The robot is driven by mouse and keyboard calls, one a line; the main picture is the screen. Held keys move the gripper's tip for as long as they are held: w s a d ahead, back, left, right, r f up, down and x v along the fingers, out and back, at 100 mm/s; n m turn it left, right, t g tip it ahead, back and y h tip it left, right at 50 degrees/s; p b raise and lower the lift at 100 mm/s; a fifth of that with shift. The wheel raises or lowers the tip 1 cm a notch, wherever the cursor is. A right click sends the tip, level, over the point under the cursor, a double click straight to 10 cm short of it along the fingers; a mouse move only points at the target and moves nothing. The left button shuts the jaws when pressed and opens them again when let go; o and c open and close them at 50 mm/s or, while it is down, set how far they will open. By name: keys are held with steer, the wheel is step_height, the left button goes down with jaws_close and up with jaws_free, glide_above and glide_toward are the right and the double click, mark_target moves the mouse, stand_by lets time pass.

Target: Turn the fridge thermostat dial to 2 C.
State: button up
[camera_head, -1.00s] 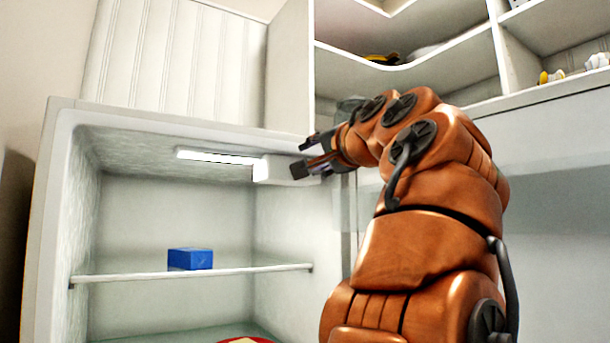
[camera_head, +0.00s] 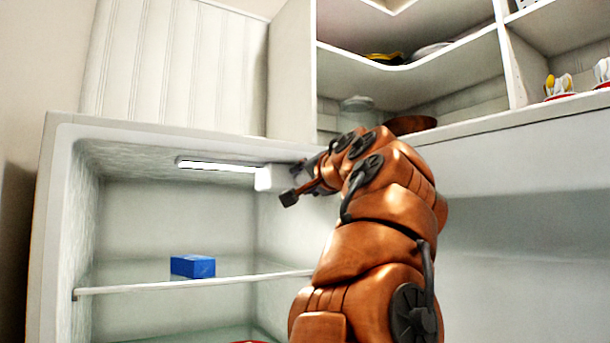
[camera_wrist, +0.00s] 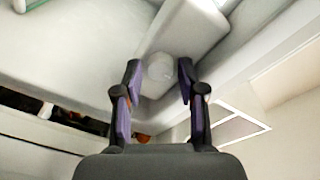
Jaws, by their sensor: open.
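The fridge (camera_head: 60,200) stands open at the left in the head view. A white box-shaped housing (camera_head: 264,178) sits under its ceiling at the right end of a lit strip. In the wrist view a round pale dial (camera_wrist: 159,66) shows on the end face of the housing (camera_wrist: 190,28). No numbers or pointer are legible on it. My gripper (camera_head: 292,182) is at the fridge's upper right, beside the housing. In the wrist view my gripper (camera_wrist: 158,78) is open, its two fingers on either side of the dial. I cannot tell whether they touch it.
A light strip (camera_head: 215,166) runs along the fridge ceiling. A blue box (camera_head: 192,266) stands on the glass shelf (camera_head: 130,288). Open corner shelving (camera_head: 440,85) with dishes rises at the upper right.

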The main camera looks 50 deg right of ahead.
steer(key=shift+c, duration=0.2)
jaws_close()
